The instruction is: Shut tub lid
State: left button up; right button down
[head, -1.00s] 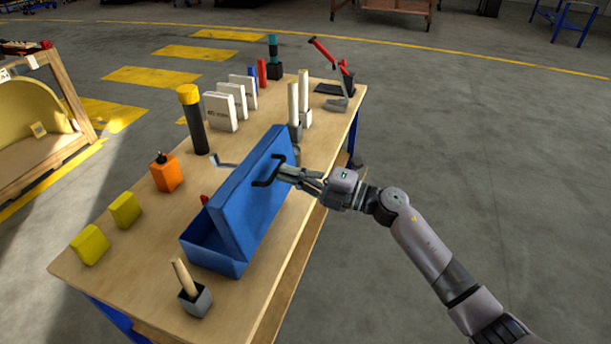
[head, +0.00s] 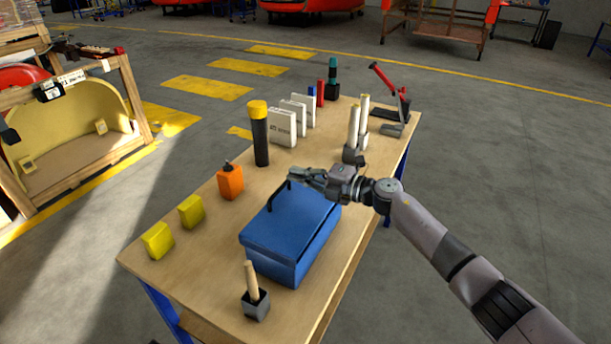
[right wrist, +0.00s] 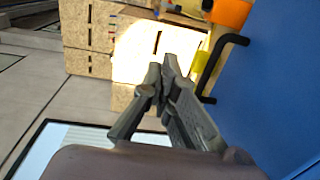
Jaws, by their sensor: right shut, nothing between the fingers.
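The blue tub (head: 275,268) stands on the wooden workbench. Its blue lid (head: 290,222) lies down over the tub, close to flat; I cannot tell whether a thin gap is left under its edge. The black lid handle (head: 275,194) is at the lid's far left side. My right gripper (head: 296,174) is shut and empty at the lid's far edge, beside the handle. In the right wrist view the shut fingers (right wrist: 165,72) are left of the handle (right wrist: 212,70) and the blue lid (right wrist: 265,100); contact is unclear. My left gripper is not in view.
The workbench (head: 190,265) also holds an orange bottle (head: 230,182), yellow blocks (head: 158,240), a black cylinder with yellow cap (head: 260,135), white boxes (head: 283,127) and candle-like rods (head: 353,128). A hammer-like tool in a grey block (head: 256,303) stands before the tub.

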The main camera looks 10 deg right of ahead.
aim_at(284, 199)
jog(key=shift+w+a+f, duration=0.65)
jog(key=shift+a+f, duration=0.15)
jog(key=shift+f, duration=0.05)
jog(key=shift+w+a+f+g+h+b, duration=0.3)
jog(key=shift+w+a+f+h, duration=0.1)
jog(key=shift+w+f, duration=0.1)
jog(key=shift+w+a+f, duration=0.1)
jog(key=shift+a+f, duration=0.1)
jog(key=shift+a, duration=0.05)
jog(key=shift+w+a+f, duration=0.1)
jog(key=shift+a+f, duration=0.15)
jog(key=shift+f, duration=0.1)
jog(key=shift+w+a+f, duration=0.15)
jog(key=shift+a+f, duration=0.15)
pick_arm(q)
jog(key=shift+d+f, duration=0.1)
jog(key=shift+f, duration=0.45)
pick_arm(e)
jog(key=shift+w+f, duration=0.1)
jog(key=shift+f, duration=0.05)
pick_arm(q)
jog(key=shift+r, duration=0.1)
